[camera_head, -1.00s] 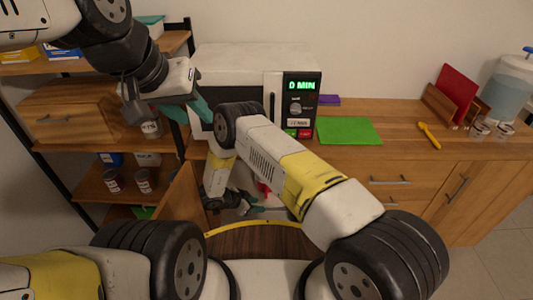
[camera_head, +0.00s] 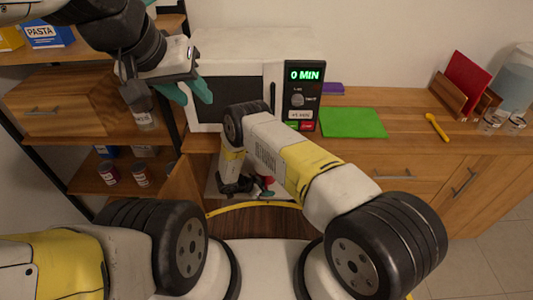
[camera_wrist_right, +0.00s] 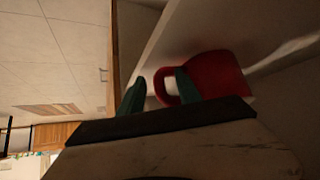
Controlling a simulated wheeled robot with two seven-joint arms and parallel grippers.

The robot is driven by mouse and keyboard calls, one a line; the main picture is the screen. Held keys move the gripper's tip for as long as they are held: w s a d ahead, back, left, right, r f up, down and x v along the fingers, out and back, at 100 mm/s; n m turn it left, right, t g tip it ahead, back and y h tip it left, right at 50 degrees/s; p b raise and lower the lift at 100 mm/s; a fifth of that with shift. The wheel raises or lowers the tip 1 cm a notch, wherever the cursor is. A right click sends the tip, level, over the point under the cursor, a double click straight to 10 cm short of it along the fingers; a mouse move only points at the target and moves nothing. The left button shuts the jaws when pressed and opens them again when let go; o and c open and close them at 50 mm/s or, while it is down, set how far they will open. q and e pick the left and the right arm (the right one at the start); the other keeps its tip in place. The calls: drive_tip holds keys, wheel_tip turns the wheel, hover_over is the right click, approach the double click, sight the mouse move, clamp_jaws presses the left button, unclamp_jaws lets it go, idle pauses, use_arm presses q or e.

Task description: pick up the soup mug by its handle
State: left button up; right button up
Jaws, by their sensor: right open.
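The red soup mug (camera_wrist_right: 218,72) shows in the right wrist view inside a pale-walled space, its handle (camera_wrist_right: 160,88) towards my right gripper (camera_wrist_right: 158,88). The gripper's teal fingers are apart. The handle lies between them in the picture, with one finger overlapping the mug side of the loop; I cannot tell if they touch. In the head view, my right gripper (camera_head: 262,193) is low in front of the counter, and only a bit of red mug (camera_head: 267,181) shows behind my arm. My left gripper (camera_head: 187,92) is raised before the microwave, fingers apart and empty.
The microwave (camera_head: 250,45) stands on the counter, with a green mat (camera_head: 353,122) and yellow spoon (camera_head: 437,127) to its right. A wooden shelf with jars (camera_head: 108,172) is at the left. An open wooden door panel (camera_head: 185,190) is left of my right gripper.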

clamp_jaws()
drive_tip(key=shift+w+r, duration=0.1)
idle(1.3)
